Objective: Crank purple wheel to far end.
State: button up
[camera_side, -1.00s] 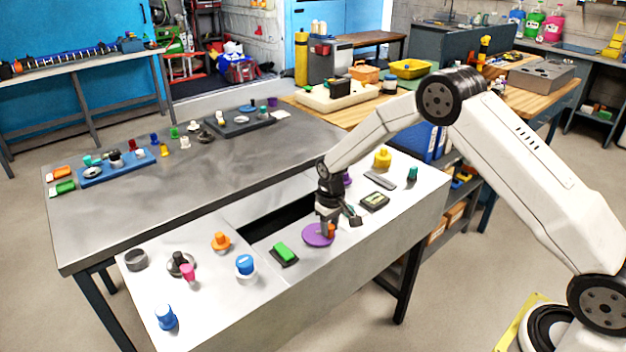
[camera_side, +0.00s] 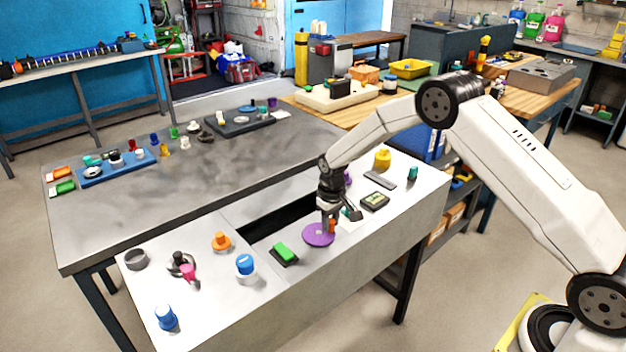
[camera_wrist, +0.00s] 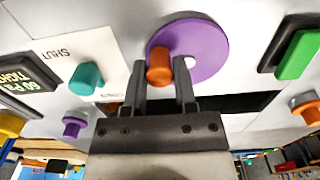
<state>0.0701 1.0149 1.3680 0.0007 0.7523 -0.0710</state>
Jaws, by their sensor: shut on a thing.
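The purple wheel (camera_side: 316,237) lies flat on the light panel in the side view, with an orange crank knob (camera_side: 332,226) near its rim. My gripper (camera_side: 329,222) comes down over the wheel's far right part and is shut on the orange knob. In the wrist view the purple wheel (camera_wrist: 208,45) shows large at the top. The orange knob (camera_wrist: 160,68) sits between the two fingers of my gripper (camera_wrist: 162,75). A small white spot, perhaps the hub, shows on the wheel beside one finger.
A green button (camera_side: 285,252) on a dark base sits left of the wheel. A small display (camera_side: 375,200) lies to the right. A long dark slot (camera_side: 275,225) runs behind the wheel. Orange and blue knobs stand farther left.

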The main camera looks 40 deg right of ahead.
jog(key=shift+d+f, duration=0.25)
jog(key=shift+f, duration=0.05)
jog(key=shift+w+d, duration=0.15)
jog(key=shift+w, duration=0.35)
jog(key=shift+w+r, duration=0.3)
jog(key=shift+r, duration=0.1)
dwell(0.4)
jog(key=o, duration=0.8)
jog(key=shift+r, duration=0.15)
